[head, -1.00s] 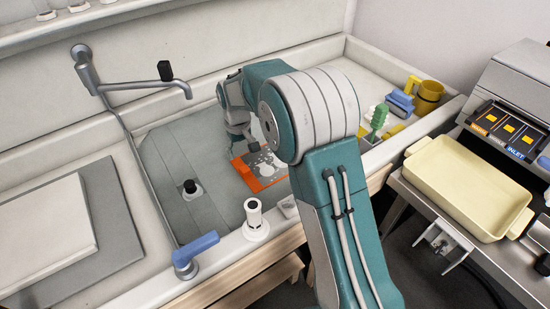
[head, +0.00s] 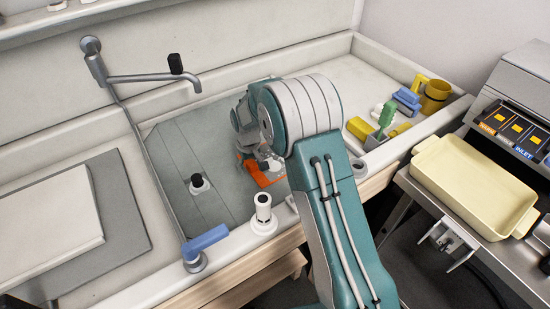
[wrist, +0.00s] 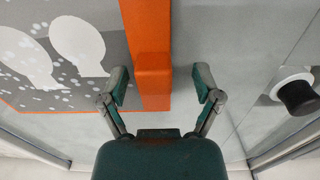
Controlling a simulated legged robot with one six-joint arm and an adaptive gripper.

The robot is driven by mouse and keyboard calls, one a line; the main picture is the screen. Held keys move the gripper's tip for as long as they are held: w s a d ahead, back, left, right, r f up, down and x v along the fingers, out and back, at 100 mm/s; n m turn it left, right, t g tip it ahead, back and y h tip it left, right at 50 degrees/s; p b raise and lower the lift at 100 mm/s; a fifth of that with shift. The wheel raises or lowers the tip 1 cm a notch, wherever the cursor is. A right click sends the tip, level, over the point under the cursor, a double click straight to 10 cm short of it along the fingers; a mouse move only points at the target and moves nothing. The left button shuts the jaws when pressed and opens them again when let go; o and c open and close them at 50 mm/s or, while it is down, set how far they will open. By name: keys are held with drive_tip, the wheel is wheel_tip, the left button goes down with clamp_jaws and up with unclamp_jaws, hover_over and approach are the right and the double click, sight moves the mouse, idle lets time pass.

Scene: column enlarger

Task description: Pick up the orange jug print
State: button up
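The orange jug print (head: 266,181) lies in the grey sink basin, mostly hidden behind my arm in the head view. In the wrist view the print (wrist: 60,45) shows a grey face with pale shapes and white specks, an orange border, and a raised orange bar (wrist: 153,60) along one edge. My gripper (wrist: 163,85) is open, with one finger on each side of the orange bar and visible gaps to both. In the head view my gripper (head: 268,160) is low over the print, partly covered by my arm.
A black-topped drain plug (head: 197,183) stands in the basin left of the print. A white cylinder (head: 263,212) and blue-handled valve (head: 206,243) sit on the front rim. A tap (head: 145,78) reaches over the basin's back. A yellow mug (head: 434,96) and cream tray (head: 470,185) are right.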

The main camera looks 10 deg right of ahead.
drive_tip(key=shift+d, duration=0.2)
clamp_jaws()
drive_tip(key=shift+d, duration=0.15)
wheel_tip(320, 180, up, 10)
drive_tip(key=shift+r, duration=0.1)
idle(4.2)
